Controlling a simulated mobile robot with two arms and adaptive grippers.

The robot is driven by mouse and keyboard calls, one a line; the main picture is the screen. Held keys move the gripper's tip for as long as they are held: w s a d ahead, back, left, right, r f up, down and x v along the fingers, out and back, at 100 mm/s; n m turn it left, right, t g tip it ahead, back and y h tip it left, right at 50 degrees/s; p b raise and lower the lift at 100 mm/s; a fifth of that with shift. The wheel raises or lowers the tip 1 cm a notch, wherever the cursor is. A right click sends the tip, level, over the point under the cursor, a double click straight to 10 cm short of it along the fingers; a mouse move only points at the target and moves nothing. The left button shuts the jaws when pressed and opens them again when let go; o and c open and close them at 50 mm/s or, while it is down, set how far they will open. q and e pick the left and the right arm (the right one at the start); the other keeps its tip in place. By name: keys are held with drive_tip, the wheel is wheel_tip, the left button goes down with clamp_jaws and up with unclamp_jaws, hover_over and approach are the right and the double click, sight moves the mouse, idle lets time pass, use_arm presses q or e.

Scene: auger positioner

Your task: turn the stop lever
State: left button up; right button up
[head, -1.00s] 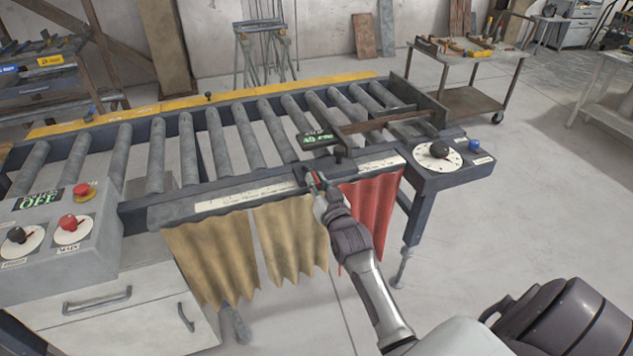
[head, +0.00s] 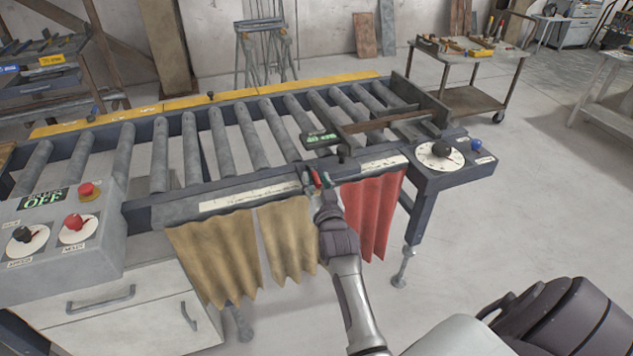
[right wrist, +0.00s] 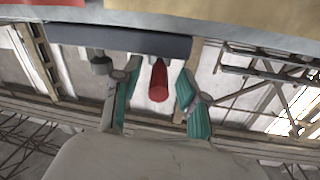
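The stop lever appears as a short red handle (head: 316,179) under the stop carriage at the front rail of the roller conveyor (head: 210,209). In the right wrist view the red handle (right wrist: 158,82) hangs between the two fingers. My right gripper (head: 318,190) is at the handle, partly covering it in the head view. In the right wrist view my right gripper (right wrist: 155,95) is open, with teal pads on either side of the handle and gaps visible. My left gripper is not in view.
A lit display (head: 320,138) sits on the stop carriage. Tan curtains (head: 215,255) and a red curtain (head: 372,210) hang below the rail. A dial (head: 440,155) is at the right end. A control box (head: 75,240) with knobs stands left.

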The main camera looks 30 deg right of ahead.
sight(317, 179)
drive_tip(key=shift+r, duration=0.1)
wheel_tip(317, 179, up, 10)
drive_tip(key=shift+f, duration=0.1)
idle(0.4)
